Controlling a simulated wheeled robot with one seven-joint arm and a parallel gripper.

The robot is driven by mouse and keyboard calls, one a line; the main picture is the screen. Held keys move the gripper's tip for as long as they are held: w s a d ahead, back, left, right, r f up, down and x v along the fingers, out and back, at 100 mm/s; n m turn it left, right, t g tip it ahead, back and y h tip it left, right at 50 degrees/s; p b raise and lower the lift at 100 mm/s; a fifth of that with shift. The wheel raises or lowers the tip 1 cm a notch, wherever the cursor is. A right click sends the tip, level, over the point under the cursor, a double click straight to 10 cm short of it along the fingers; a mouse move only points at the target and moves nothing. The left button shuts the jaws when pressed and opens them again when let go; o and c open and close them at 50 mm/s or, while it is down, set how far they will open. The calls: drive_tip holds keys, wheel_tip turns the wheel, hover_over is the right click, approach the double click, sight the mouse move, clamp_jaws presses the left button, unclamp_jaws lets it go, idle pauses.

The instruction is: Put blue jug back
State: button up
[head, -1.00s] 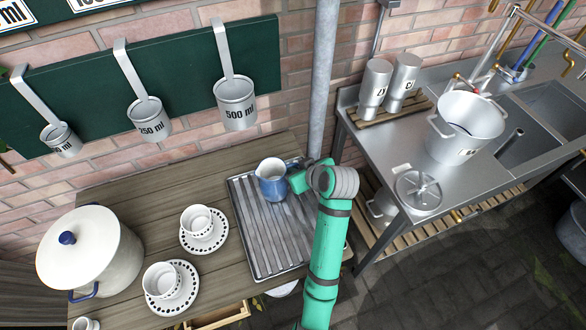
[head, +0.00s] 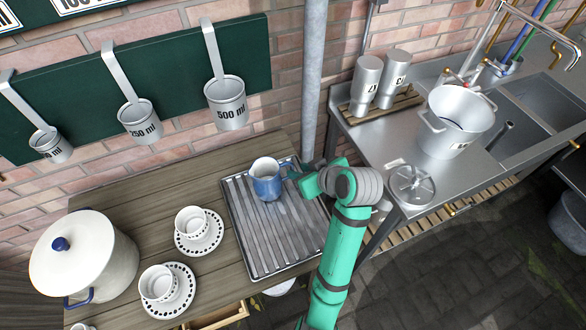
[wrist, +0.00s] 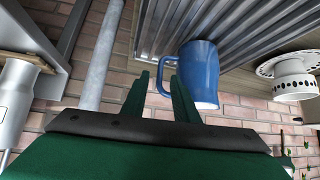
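The blue jug (head: 266,185), with a pale inside, stands upright on the ribbed metal tray (head: 257,262), near its back edge. Its handle points right, toward my gripper (head: 297,173). The wrist view is upside down and shows the jug (wrist: 204,78) below the ribbed tray, its handle reaching toward the gap between my two green fingers (wrist: 160,80). The fingers stand apart, with a clear gap between them. The handle is at or just past the fingertips; I cannot tell whether it lies between them.
Two white cups on dotted saucers (head: 190,247) and a lidded cream pot (head: 115,258) stand left of the tray. A grey pipe (head: 312,80) rises behind it. Measuring cups (head: 226,105) hang on the green board. A metal sink bench (head: 380,150) stands at right.

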drive_tip(key=shift+v, duration=1.4)
